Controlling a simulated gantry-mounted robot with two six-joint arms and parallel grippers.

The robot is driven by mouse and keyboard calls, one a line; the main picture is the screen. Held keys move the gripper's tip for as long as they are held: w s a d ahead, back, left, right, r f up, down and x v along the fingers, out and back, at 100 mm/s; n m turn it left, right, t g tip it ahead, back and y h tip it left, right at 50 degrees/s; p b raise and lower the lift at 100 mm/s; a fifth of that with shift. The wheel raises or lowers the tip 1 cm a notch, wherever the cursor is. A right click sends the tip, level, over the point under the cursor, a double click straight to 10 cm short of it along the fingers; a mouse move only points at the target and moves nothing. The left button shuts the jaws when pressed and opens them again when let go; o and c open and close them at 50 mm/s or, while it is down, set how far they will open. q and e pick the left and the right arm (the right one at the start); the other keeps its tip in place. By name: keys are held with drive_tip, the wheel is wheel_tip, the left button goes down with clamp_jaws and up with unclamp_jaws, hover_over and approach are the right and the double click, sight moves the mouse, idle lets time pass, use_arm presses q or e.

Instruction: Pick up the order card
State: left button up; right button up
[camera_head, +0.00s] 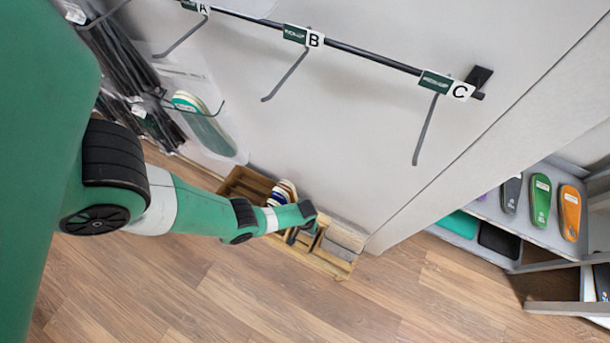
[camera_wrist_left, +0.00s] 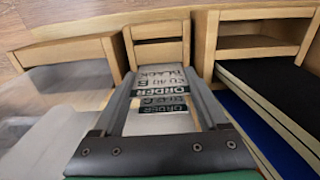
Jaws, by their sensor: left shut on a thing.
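The order card (camera_wrist_left: 160,78) is white with a dark band reading ORDER and text that includes BLACK, upside down in the left wrist view. It sits between the two fingers of my left gripper (camera_wrist_left: 161,90), which is shut on it, in front of a narrow wooden compartment (camera_wrist_left: 160,53). A second ORDER band shows nearer the gripper's base. In the head view my left gripper (camera_head: 300,232) reaches down over the wooden organizer (camera_head: 335,265) on the floor by the wall. The card is not discernible there. My right gripper is not in view.
Side compartments hold dark and blue sheets (camera_wrist_left: 270,110) and a grey translucent piece (camera_wrist_left: 55,95). Hooks labelled A, B (camera_head: 315,39) and C (camera_head: 461,90) hang on the wall rail. A shelf with coloured insoles (camera_head: 540,200) stands at right. The wooden floor (camera_head: 380,300) is clear in front.

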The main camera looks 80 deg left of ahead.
use_arm(q)
wheel_tip(320, 180, up, 9)
drive_tip(key=p, duration=0.7)
drive_tip(key=shift+f, duration=0.15)
